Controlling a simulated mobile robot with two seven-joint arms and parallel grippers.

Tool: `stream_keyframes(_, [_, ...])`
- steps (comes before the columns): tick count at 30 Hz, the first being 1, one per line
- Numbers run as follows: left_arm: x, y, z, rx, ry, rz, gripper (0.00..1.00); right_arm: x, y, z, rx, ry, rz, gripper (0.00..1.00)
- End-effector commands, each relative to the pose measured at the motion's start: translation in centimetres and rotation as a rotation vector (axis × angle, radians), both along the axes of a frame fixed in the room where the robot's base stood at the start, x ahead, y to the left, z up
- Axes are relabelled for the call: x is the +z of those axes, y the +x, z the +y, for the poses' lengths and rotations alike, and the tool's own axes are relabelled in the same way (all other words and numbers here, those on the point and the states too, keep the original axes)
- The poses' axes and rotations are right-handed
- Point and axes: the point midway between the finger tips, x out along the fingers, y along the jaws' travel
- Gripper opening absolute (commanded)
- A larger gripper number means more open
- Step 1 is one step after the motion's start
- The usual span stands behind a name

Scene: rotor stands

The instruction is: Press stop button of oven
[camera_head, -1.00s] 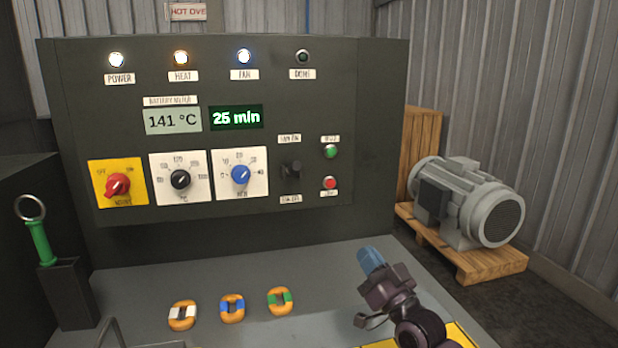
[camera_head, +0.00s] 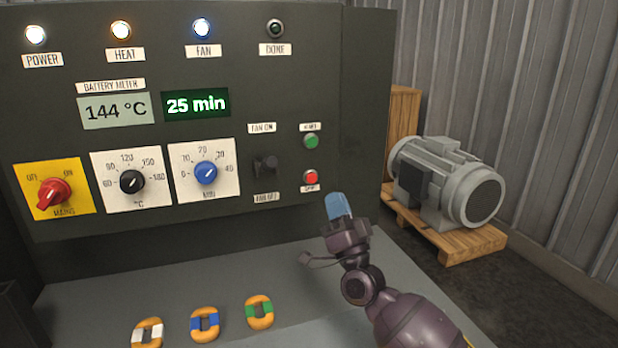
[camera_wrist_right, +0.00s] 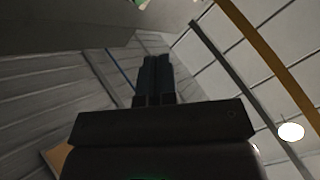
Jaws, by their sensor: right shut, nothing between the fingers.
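The oven's control panel (camera_head: 370,60) fills the left and middle of the head view. The red stop button (camera_head: 310,177) is at its lower right, below the green start button (camera_head: 311,142). My right gripper (camera_head: 337,200) has blue fingertips and is just below and to the right of the red button, apart from it in the picture. Its fingers are shut with nothing between them, and they also show together in the right wrist view (camera_wrist_right: 154,72). How far the fingertips are from the panel is hard to tell. My left gripper is not in view.
A black fan switch (camera_head: 265,167) sits left of the buttons. Dials and a red mains switch (camera_head: 54,194) are farther left. Orange rings (camera_head: 260,313) lie on the grey ledge (camera_head: 230,265). A grey motor (camera_head: 445,180) stands on a pallet at right.

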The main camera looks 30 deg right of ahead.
Motion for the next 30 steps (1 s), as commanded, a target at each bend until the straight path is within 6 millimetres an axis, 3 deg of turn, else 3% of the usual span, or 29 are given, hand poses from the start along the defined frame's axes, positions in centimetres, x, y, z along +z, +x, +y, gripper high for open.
stream_keyframes(11, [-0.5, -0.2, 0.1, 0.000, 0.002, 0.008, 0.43, -0.1, 0.5, -0.1, 0.001, -0.002, 0.001, 0.00])
stream_keyframes(22, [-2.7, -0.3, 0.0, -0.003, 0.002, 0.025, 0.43, -0.4, 4.4, -1.0, 0.001, -0.003, 0.003, 0.00])
stream_keyframes(30, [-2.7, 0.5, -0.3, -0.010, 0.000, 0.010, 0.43, -0.3, 7.2, -1.7, 0.000, -0.003, 0.004, 0.00])
